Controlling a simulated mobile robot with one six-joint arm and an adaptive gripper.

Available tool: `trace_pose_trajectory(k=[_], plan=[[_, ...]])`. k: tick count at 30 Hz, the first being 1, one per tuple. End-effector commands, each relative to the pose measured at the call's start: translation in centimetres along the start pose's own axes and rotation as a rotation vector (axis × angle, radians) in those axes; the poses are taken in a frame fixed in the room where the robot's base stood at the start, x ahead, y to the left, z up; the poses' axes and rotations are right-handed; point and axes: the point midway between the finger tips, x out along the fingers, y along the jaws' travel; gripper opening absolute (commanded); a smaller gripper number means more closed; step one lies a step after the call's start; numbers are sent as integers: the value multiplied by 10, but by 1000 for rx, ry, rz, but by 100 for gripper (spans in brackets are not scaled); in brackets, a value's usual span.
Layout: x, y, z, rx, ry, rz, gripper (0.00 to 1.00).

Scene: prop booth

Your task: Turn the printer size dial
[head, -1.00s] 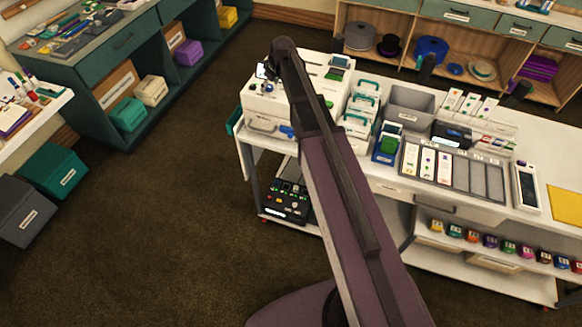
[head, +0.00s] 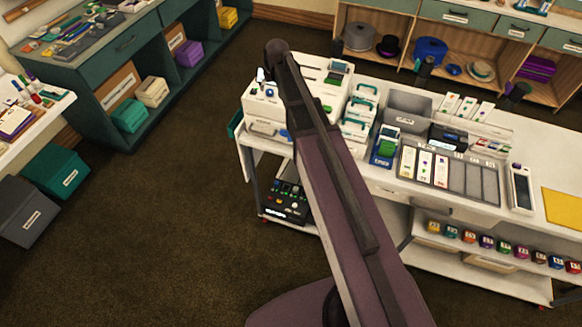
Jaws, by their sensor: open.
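A white boxy machine (head: 258,113) stands at the left end of the white counter, and it looks like the printer. My arm crosses in front of it and hides its right part. More white casing with a small screen (head: 341,68) shows to the right of my arm; I cannot tell if it belongs to the same machine. I cannot make out the size dial. The far end of my arm is over the back of the machine, and my gripper is hidden behind it.
Teal-handled white cases (head: 362,110), a grey bin (head: 408,106), a card tray (head: 470,178) and a handheld device (head: 521,188) crowd the counter (head: 545,160) to the right. A dark control box (head: 284,203) sits on the shelf below. The floor (head: 150,220) at left is clear.

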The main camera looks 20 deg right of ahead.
Motion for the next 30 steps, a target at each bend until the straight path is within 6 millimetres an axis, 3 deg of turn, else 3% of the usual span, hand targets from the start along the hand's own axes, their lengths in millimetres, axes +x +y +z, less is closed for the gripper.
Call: trace_pose_trajectory(k=[3,30], plan=[[-16,0,-1,0,0,0,76],[-92,0,-1,-1,0,-1,76]])
